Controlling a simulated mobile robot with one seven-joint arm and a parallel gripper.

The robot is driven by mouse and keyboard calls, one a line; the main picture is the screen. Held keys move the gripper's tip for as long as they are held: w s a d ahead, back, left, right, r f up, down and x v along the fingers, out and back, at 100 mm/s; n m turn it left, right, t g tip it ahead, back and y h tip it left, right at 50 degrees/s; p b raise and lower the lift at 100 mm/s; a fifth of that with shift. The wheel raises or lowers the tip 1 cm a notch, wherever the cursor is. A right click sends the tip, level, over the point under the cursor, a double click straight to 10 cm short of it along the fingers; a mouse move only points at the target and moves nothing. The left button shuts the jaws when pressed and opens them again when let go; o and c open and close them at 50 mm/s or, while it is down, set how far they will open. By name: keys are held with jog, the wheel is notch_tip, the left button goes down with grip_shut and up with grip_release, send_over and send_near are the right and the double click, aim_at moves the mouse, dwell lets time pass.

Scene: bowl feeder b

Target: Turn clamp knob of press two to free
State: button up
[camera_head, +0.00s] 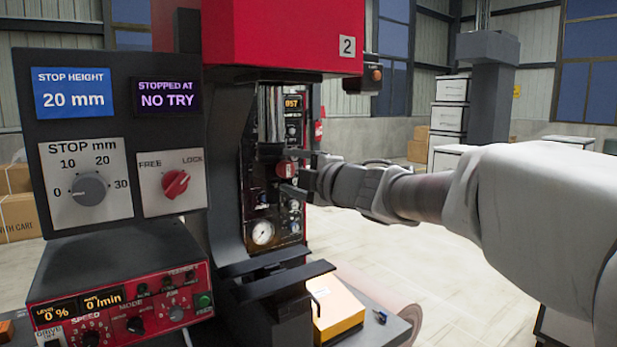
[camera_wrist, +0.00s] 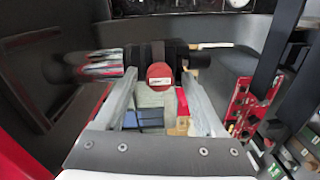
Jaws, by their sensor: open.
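The FREE/LOCK knob (camera_head: 175,183), red on a white plate, sits on the dark panel of press two; its pale pointer leans up right towards LOCK. My gripper (camera_head: 291,173) is right of that panel, in front of the press column, and points left. Its fingers are open. A second red round part (camera_head: 286,169) shows between the fingertips. In the wrist view, a red disc (camera_wrist: 160,76) with a white label lies between the finger ends on a dark horizontal bar. I cannot tell whether the fingers touch it. No knob markings are readable there.
The red press head (camera_head: 275,38) marked 2 overhangs my gripper. The grey STOP dial (camera_head: 89,189) is beside the FREE/LOCK plate. A red control box (camera_head: 120,308) stands below. A yellow block (camera_head: 337,308) lies low at the press base. Open floor lies to the right.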

jog(key=p+v, duration=0.1)
jog(key=v, duration=1.6)
